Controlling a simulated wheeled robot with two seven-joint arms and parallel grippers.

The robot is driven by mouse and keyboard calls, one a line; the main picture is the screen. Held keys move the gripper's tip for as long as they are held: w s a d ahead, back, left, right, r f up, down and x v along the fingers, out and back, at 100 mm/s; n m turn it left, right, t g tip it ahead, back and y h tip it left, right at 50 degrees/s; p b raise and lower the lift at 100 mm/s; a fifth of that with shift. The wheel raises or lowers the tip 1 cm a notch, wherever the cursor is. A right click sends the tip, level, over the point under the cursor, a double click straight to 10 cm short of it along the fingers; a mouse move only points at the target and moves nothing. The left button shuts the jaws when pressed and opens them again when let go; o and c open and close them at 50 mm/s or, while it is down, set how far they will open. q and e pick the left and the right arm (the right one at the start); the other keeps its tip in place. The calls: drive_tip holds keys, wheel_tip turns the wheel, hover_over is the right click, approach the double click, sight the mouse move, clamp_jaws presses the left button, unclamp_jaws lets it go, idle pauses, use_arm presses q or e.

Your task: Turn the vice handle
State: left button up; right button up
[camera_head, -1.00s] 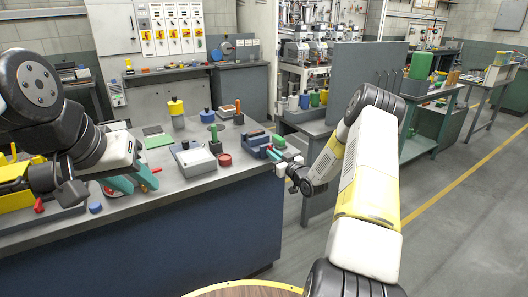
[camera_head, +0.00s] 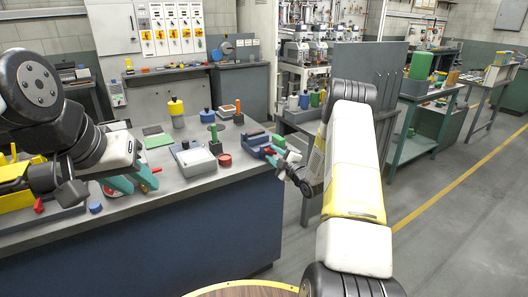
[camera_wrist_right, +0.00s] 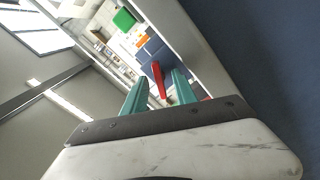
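The blue vice (camera_head: 256,140) is fixed near the right edge of the workbench. Its red handle (camera_head: 271,152) sticks out towards my right gripper (camera_head: 279,154). In the right wrist view the red handle (camera_wrist_right: 158,78) lies between the two teal fingers of the right gripper (camera_wrist_right: 158,90), with a gap visible on each side. The blue vice body (camera_wrist_right: 153,48) shows beyond it. The right gripper is open around or just short of the handle; the exact depth cannot be told. My left gripper (camera_head: 134,180) is open and empty over the left part of the bench.
A grey panel (camera_head: 365,72) stands behind my right arm.

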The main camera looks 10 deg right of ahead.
drive_tip(key=shift+s, duration=0.1)
drive_tip(key=shift+v, duration=0.85)
drive_tip(key=v, duration=0.6)
idle(0.4)
drive_tip(key=shift+d, duration=0.1)
drive_tip(key=shift+c, duration=0.3)
drive_tip(key=shift+w+a+r+m, duration=0.1)
drive_tip(key=shift+w+a+m, duration=0.1)
drive_tip(key=shift+w+m, duration=0.25)
